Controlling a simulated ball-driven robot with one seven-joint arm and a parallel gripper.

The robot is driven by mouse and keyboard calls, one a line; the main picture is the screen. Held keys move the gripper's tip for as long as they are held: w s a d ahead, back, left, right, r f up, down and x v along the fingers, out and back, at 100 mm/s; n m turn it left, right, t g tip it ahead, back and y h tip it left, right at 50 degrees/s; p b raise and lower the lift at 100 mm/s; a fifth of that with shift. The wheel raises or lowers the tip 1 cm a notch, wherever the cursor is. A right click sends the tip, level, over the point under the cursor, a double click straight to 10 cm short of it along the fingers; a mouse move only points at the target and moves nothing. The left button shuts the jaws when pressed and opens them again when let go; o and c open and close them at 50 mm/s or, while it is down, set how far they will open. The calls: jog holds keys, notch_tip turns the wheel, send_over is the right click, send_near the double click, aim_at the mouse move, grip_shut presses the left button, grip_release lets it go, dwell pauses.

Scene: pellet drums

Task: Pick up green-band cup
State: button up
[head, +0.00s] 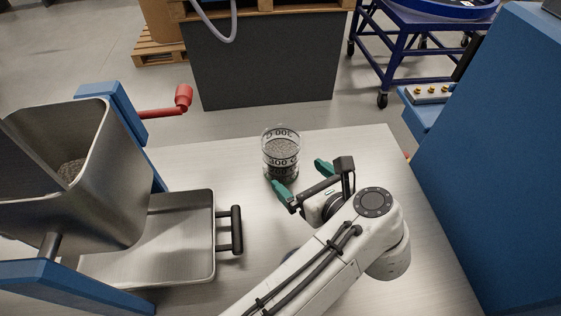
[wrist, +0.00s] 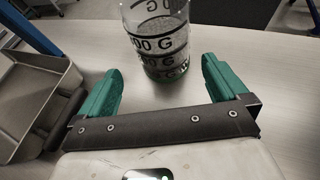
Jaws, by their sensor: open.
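The green-band cup (head: 281,156) is a clear cup with dark printed bands and grey pellets inside. It stands upright on the pale table, and a green band shows near its base in the wrist view (wrist: 158,42). My gripper (head: 301,178) is open, with green fingertips spread apart, on the near right side of the cup in the head view. In the wrist view my gripper (wrist: 160,85) faces the cup, which stands just beyond and between the two fingers. Nothing is held. In the head view the left finger overlaps the cup's lower edge; I cannot tell if they touch.
A metal hopper (head: 112,200) with a red crank handle (head: 182,98) and a metal tray (head: 180,240) with a dark handle stand at left. A tall blue cabinet (head: 490,150) stands at right. The pale table (head: 345,145) is clear around the cup.

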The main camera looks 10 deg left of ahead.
aim_at(281, 143)
jog(key=p+x, duration=0.1)
jog(key=x, duration=0.8)
jog(key=shift+w+p, duration=0.3)
jog(key=shift+w, duration=0.2)
jog(key=shift+c, duration=0.2)
jog(key=c, duration=0.9)
